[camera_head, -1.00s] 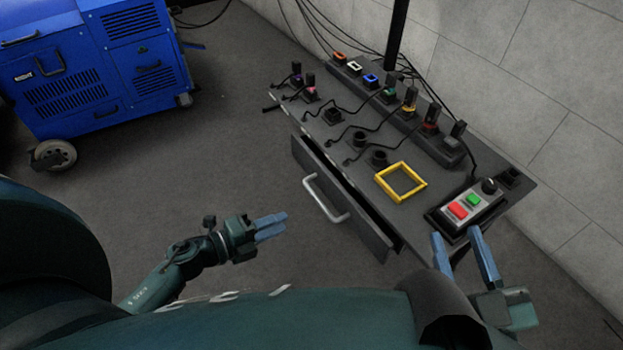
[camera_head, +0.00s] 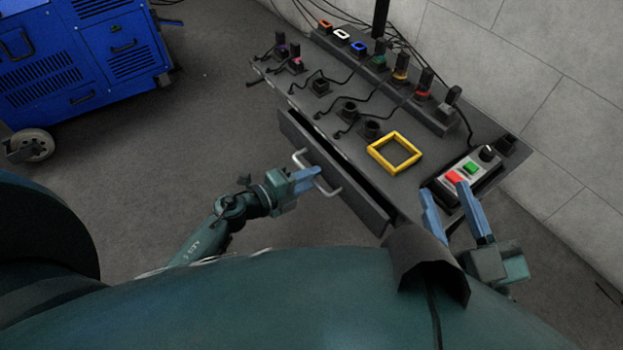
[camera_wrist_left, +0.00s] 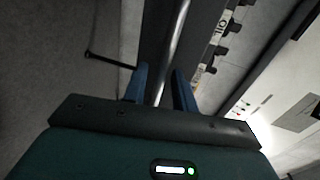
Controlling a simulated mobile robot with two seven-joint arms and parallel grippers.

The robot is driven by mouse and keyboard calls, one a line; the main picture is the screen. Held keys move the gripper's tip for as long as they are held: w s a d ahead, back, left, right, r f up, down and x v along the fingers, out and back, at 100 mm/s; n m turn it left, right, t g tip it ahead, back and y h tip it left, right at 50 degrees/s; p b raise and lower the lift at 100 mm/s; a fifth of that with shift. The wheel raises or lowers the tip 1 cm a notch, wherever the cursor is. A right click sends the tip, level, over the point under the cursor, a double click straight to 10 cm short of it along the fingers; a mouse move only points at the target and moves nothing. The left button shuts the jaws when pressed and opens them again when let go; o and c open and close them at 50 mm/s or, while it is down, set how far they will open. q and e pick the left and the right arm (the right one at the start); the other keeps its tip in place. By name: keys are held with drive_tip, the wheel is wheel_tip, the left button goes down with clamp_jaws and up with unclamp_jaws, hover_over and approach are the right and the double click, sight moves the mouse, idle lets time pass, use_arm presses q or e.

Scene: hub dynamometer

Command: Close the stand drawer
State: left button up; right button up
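The stand drawer (camera_head: 365,202) is partly open, with a dark gap between its front panel and the grey stand (camera_head: 335,128). Its silver handle (camera_head: 334,192) is on the outer face of the panel. My left gripper (camera_head: 315,178) is at the handle. In the left wrist view the handle bar (camera_wrist_left: 176,45) runs between the two blue fingers (camera_wrist_left: 160,85), with some space beside it, so the gripper looks open around it. My right gripper (camera_head: 446,198) is open and empty in front of the control box at the stand's right end.
The stand top carries a yellow square frame (camera_head: 394,152), a control box (camera_head: 464,174) with red and green buttons, and several plugs and cables. A blue machine (camera_head: 85,55) on wheels stands at the upper left. The floor left of the drawer is clear.

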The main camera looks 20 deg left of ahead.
use_arm(q)
drive_tip(key=shift+w+d, duration=0.35)
drive_tip(key=shift+w, duration=0.05)
drive_tip(key=shift+f, duration=0.1)
clamp_jaws()
